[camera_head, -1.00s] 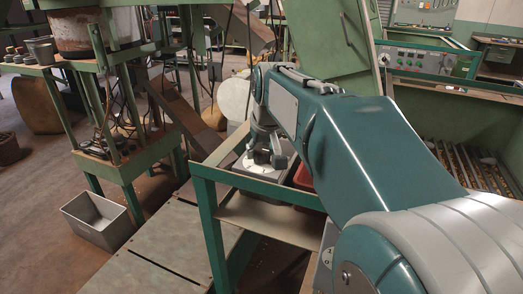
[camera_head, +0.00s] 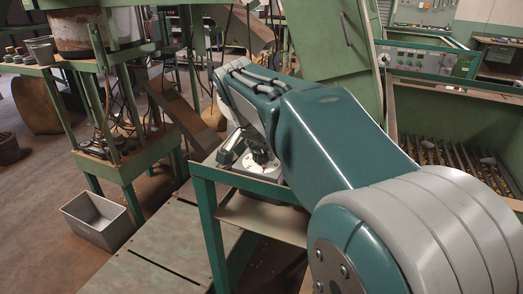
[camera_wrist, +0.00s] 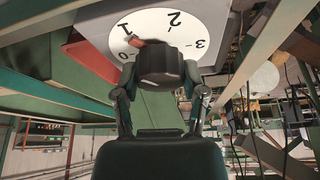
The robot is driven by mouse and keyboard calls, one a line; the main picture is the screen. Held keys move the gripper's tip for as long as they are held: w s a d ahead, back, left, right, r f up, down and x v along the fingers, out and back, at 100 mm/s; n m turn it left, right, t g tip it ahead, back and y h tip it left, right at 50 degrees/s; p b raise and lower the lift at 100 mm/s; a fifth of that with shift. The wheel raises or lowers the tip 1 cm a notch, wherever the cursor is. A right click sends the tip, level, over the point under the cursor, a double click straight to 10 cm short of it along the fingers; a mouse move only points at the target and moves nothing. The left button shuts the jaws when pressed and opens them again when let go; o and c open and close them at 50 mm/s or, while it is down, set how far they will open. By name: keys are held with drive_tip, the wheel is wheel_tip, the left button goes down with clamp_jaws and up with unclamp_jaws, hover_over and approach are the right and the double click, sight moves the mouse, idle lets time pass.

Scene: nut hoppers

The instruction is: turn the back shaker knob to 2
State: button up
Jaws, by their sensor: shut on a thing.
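The shaker knob (camera_wrist: 158,64) is black with a red pointer and sits on a round white dial (camera_wrist: 150,20) marked 0, 1, 2 and 3. In the wrist view the red pointer is at the 1. My gripper (camera_wrist: 160,80) is shut on the knob, with one finger on each side. The arm partly hides the dial's surroundings there. Which knob is the back one cannot be told from these views.
A green frame (camera_head: 207,215) with a shelf stands below the dial box. A grey bin (camera_head: 95,222) is on the floor at left. Green machinery (camera_head: 120,165) stands at left, and a panel with controls (camera_head: 430,58) is at back right.

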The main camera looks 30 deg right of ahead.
drive_tip(key=m+g, duration=0.1)
drive_tip(key=m, duration=0.2)
drive_tip(key=m+g, duration=0.1)
drive_tip(key=m, duration=0.2)
drive_tip(key=shift+f+m+g, duration=0.2)
drive_tip(key=shift+m+g, duration=0.1)
drive_tip(key=m+g, duration=0.1)
drive_tip(key=m, duration=0.2)
drive_tip(key=m+g, duration=0.1)
drive_tip(key=m, duration=0.2)
drive_tip(key=shift+y, duration=0.3)
drive_tip(key=o, duration=1.1)
drive_tip(key=shift+w+a, duration=0.1)
drive_tip(key=shift+r, duration=0.1)
drive_tip(key=shift+v, duration=3.7)
drive_tip(key=shift+w+a, duration=0.1)
drive_tip(key=shift+a, duration=0.05)
